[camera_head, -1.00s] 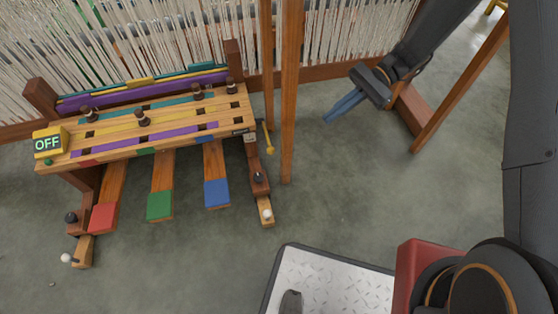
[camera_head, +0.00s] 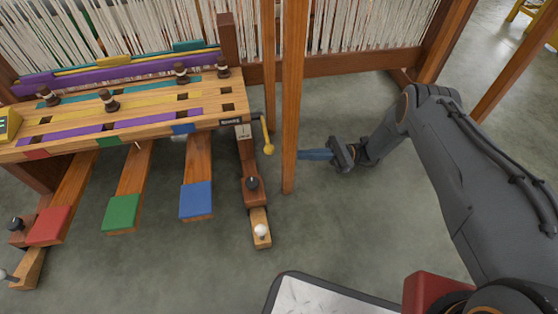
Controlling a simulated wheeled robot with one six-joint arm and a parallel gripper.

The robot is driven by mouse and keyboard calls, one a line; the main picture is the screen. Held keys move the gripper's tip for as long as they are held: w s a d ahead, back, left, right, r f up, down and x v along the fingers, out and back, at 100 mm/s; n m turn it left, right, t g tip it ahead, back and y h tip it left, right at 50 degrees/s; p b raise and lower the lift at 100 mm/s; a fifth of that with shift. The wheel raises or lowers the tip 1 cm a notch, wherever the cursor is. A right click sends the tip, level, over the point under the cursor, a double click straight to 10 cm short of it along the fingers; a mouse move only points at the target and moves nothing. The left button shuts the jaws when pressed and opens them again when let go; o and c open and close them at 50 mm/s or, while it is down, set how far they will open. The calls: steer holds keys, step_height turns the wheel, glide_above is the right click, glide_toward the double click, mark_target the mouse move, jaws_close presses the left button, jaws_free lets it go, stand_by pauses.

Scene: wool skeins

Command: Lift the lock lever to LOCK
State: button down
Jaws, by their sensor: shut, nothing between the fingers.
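The lever (camera_head: 265,131) is a thin yellow rod with a round yellow knob at its lower end. It hangs down at the right end of the wooden pedal bench (camera_head: 75,121). My gripper (camera_head: 304,154) has blue fingers, is shut and empty, and points left at about the knob's height in the picture. It is apart from the lever, with an upright wooden post (camera_head: 291,105) between them in the picture.
Red (camera_head: 49,226), green (camera_head: 122,213) and blue (camera_head: 196,200) pedals stick out in front of the bench. White threads (camera_head: 350,30) hang behind. A metal-topped platform (camera_head: 310,298) lies at the bottom.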

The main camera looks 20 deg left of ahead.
steer(key=shift+f, duration=0.2)
steer(key=b+x, duration=0.1)
steer(key=x, duration=0.9)
steer(key=shift+b, duration=0.4)
steer(key=shift+r, duration=0.15)
